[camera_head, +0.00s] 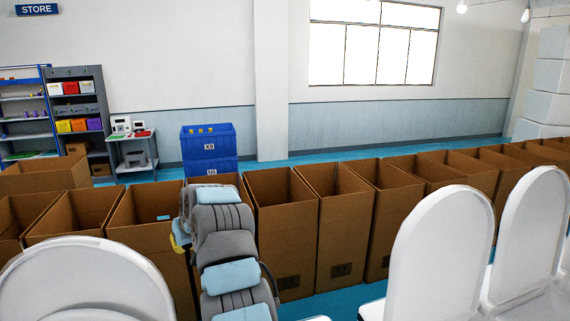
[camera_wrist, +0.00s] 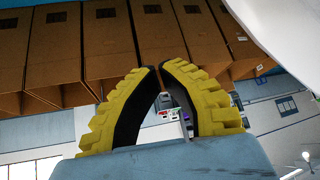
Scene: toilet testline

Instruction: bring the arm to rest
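My gripper (camera_wrist: 160,68) shows in the wrist view as two yellow ribbed fingers with black inner faces. They lean together and their tips nearly meet, with nothing held between them. In the head view my grey and light blue arm is folded in front of the row of cardboard boxes. Only a small yellow part of my gripper (camera_head: 178,244) shows at the arm's left side, and its tips are hidden there.
Open cardboard boxes (camera_head: 282,188) stand in a long row just beyond my arm. White toilets (camera_head: 438,255) stand close in front, right and left (camera_head: 85,280). Blue crates (camera_head: 208,141), a small table (camera_head: 132,140) and shelves (camera_head: 78,105) stand behind. Blue floor shows behind the boxes.

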